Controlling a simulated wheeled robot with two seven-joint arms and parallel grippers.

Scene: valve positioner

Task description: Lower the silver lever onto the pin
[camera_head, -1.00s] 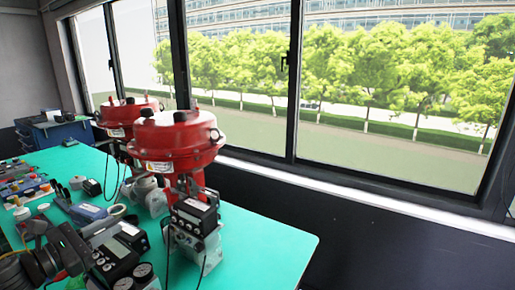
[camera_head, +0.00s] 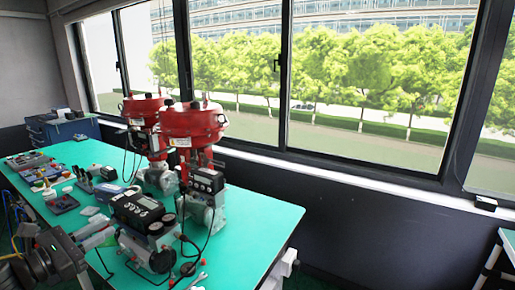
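My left gripper (camera_head: 94,236) comes in from the lower left, beside a black-topped valve positioner (camera_head: 138,210) on the green table. Its fingers are small and partly merge with the parts behind, so I cannot tell whether it is open or shut. The positioner has round gauges on its right side. A small silver piece like a lever or wrench (camera_head: 197,281) lies at the bottom edge, partly cut off. I cannot make out for certain the silver lever or the pin.
Two red valve actuators (camera_head: 190,122) stand on the green table (camera_head: 262,216), the nearer with another positioner (camera_head: 207,181) at its base. Several small parts and tools crowd the left side. Thin black cables hang by the positioners. The table's right side is clear. Windows line the back.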

